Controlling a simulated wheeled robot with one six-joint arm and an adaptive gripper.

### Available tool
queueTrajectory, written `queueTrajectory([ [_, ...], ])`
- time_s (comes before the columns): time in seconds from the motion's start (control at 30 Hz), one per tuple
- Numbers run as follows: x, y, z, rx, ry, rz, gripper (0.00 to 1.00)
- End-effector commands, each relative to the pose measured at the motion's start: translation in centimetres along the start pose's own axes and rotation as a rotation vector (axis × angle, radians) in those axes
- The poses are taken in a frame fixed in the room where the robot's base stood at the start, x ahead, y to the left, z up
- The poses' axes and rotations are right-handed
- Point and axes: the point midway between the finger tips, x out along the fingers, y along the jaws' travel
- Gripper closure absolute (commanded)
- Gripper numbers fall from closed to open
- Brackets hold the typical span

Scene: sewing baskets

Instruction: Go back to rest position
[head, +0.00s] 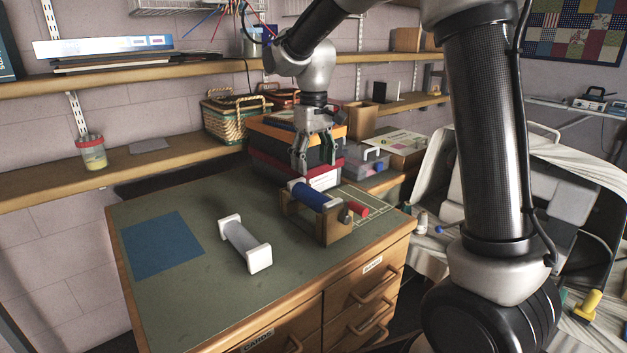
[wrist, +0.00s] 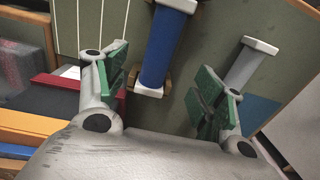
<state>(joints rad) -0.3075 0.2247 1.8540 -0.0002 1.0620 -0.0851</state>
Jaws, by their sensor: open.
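My gripper (head: 315,160) is open and empty above the back right of the green-topped cabinet (head: 190,290). In the wrist view its two green-padded fingers (wrist: 165,88) are spread apart. A blue spool with white ends (head: 316,196) lies in a wooden holder (head: 318,224) below and in front of my gripper; the spool also shows in the wrist view (wrist: 163,45). A white-ended grey spool (head: 243,243) lies on the cabinet top, left of the holder, and shows at the right in the wrist view (wrist: 243,68).
A blue square (head: 162,246) marks the cabinet top's left side. A red spool (head: 357,208) lies right of the holder. Stacked boxes (head: 275,165) stand close behind my gripper. A shelf (head: 130,172) with a jar (head: 92,152) and a wicker basket (head: 228,118) runs along the wall. The front left cabinet top is clear.

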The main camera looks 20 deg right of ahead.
Motion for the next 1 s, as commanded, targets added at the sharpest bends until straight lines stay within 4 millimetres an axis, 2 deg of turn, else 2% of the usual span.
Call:
queueTrajectory([
  [0.1,-2.0,0.0,-0.1,0.0,0.002,0.0,0.31],
  [0.3,-3.3,0.0,0.0,0.0,0.0,0.0,0.31],
  [0.53,-3.4,0.0,-0.1,0.007,0.005,0.0,0.31],
  [0.63,-2.0,-0.1,0.7,0.022,-0.008,-0.001,0.31],
  [0.67,-1.4,-0.1,1.3,0.027,-0.021,-0.002,0.31],
  [0.73,-0.8,-0.2,4.0,0.043,-0.027,-0.002,0.31],
  [0.87,-1.6,0.7,9.7,0.098,0.005,0.0,0.31],
  [1.0,-2.6,1.6,16.2,0.166,0.065,0.005,0.31],
])
